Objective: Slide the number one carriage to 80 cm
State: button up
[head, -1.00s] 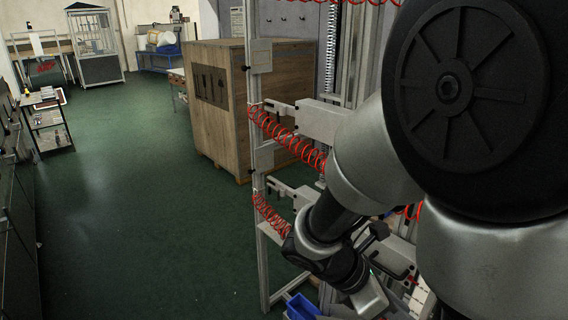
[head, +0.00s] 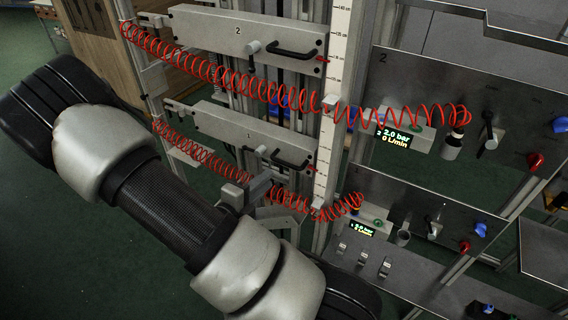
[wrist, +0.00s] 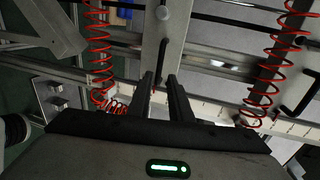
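The number one carriage (head: 225,133) is the lower grey plate marked 1, with a round knob (head: 249,154) and a black bar handle (head: 290,161). A red pointer at its right end meets the upright scale (head: 331,150); its reading is too small to tell. In the wrist view, this carriage (wrist: 155,40) stands in the middle. My gripper (wrist: 160,77) is open, its two black fingers apart at the lower end of the handle (wrist: 163,52). I cannot tell whether they touch it. In the head view the fingers are not clear.
The number two carriage (head: 245,38) is above, with its own handle (head: 292,51). Red coiled hoses (head: 230,82) hang across both carriages. To the right are panels with valves and lit displays (head: 395,140). A wooden crate (head: 102,50) stands at the back left.

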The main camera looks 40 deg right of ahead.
aim_at(285, 162)
jog(key=x, duration=1.1)
jog(key=shift+w+d, duration=0.15)
jog(key=shift+d, duration=0.2)
jog(key=shift+c, duration=0.5)
grip_shut()
jog(key=shift+f, duration=0.1)
